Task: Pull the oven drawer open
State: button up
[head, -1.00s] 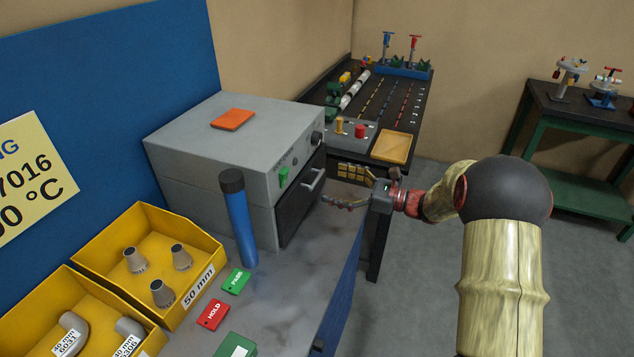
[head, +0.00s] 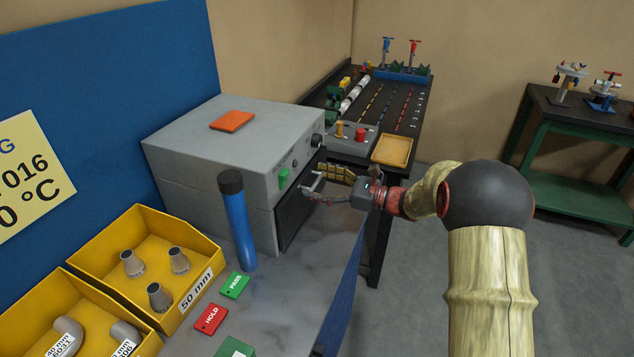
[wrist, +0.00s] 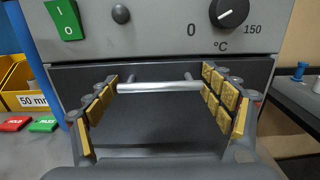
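The grey oven (head: 215,150) stands on the bench, with its dark drawer front (head: 293,212) facing right. In the wrist view the drawer front (wrist: 160,135) looks shut, and its silver bar handle (wrist: 160,87) runs level across the upper part. My gripper (head: 322,182) is at the drawer front in the head view. In the wrist view my gripper (wrist: 158,100) is open, with one yellow-padded finger at each end of the handle. The bar lies between the fingertips; I cannot tell whether either finger touches it.
A blue cylinder (head: 238,222) stands in front of the oven. Yellow bins (head: 150,240) with fittings and small cards (head: 235,285) lie on the bench. A dark table (head: 380,110) with a control box stands beyond the oven. Open floor (head: 400,270) lies right of the bench.

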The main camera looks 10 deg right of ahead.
jog(key=c, duration=1.3)
jog(key=shift+s+d, duration=0.1)
jog(key=shift+d, duration=0.05)
jog(key=p+v, duration=1)
jog(key=v, duration=1.6)
jog(key=o, duration=1.7)
jog(key=shift+c, duration=0.2)
jog(key=shift+o, duration=0.4)
